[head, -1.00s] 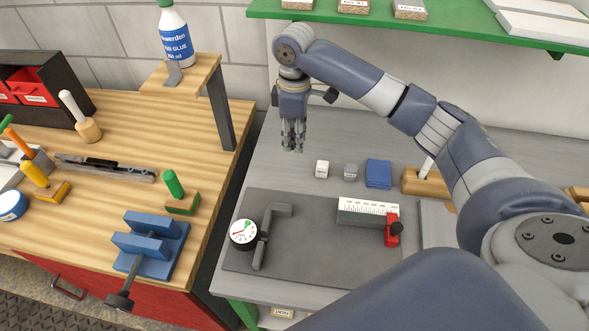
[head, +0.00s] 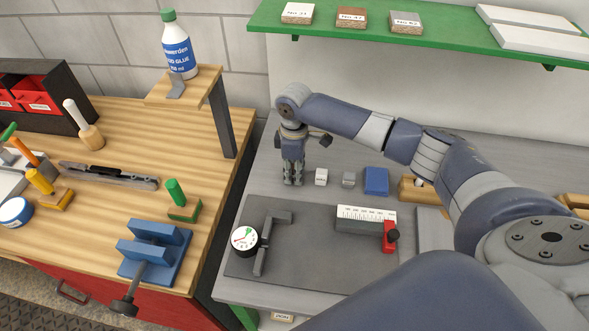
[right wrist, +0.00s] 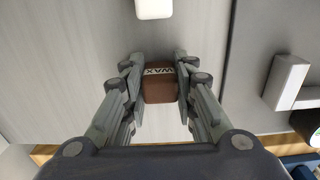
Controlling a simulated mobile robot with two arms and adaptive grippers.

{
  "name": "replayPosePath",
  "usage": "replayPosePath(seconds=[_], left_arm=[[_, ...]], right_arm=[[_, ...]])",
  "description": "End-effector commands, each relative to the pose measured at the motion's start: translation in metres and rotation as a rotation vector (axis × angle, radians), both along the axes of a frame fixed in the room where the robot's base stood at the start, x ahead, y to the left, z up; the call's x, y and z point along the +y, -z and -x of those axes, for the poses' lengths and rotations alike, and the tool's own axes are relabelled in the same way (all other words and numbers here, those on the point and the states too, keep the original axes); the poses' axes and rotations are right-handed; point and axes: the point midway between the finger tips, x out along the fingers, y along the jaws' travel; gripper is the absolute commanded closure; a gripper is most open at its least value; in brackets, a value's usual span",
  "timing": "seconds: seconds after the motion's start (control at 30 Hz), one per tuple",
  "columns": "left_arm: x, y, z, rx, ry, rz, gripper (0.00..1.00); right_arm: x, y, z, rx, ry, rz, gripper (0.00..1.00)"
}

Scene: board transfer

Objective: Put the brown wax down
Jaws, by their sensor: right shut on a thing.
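The brown wax (right wrist: 159,88), a small brown block with a pale WAX label, is between the fingers of my right gripper (right wrist: 160,85) in the right wrist view. The fingers are shut on its two sides. In the head view my right gripper (head: 292,182) points down at the grey worktop (head: 270,172), just left of a white block (head: 321,177). The wax is hidden by the fingers there. I cannot tell whether it touches the worktop. My left gripper is not in view.
A grey block (head: 348,179) and a blue block (head: 376,181) stand right of the white one. A dark mat (head: 310,255) with a dial gauge (head: 245,239) lies in front. A green shelf (head: 440,40) hangs above. The wooden bench (head: 120,125) is at left.

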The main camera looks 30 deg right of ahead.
Motion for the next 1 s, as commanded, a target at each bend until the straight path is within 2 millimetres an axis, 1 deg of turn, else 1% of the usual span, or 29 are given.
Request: replayPosePath(seconds=[0.13, 0.17, 0.2, 0.23, 0.53, 0.67, 0.77, 1.0], left_arm=[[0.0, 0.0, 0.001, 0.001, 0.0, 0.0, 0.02], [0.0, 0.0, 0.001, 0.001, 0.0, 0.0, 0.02], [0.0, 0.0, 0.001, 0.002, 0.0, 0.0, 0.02], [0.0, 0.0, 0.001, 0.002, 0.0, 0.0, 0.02], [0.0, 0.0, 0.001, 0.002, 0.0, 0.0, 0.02], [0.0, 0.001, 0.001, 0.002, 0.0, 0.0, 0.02], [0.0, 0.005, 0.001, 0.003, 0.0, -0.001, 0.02], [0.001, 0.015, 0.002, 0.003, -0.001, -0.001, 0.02]], right_arm=[[0.0, 0.003, 0.0, 0.001, 0.001, 0.0, 0.96], [0.0, 0.003, 0.0, 0.001, 0.0, 0.0, 0.7], [0.0, 0.003, 0.0, 0.001, 0.0, 0.001, 0.6], [0.0, 0.003, 0.0, 0.001, 0.0, 0.0, 0.54], [0.0, 0.002, 0.0, 0.0, 0.001, 0.0, 0.54], [0.0, -0.004, -0.001, -0.002, 0.001, -0.001, 0.54], [0.0, -0.018, -0.001, -0.003, 0.001, -0.003, 0.54], [0.0, -0.069, -0.001, -0.005, 0.001, -0.001, 0.54]])
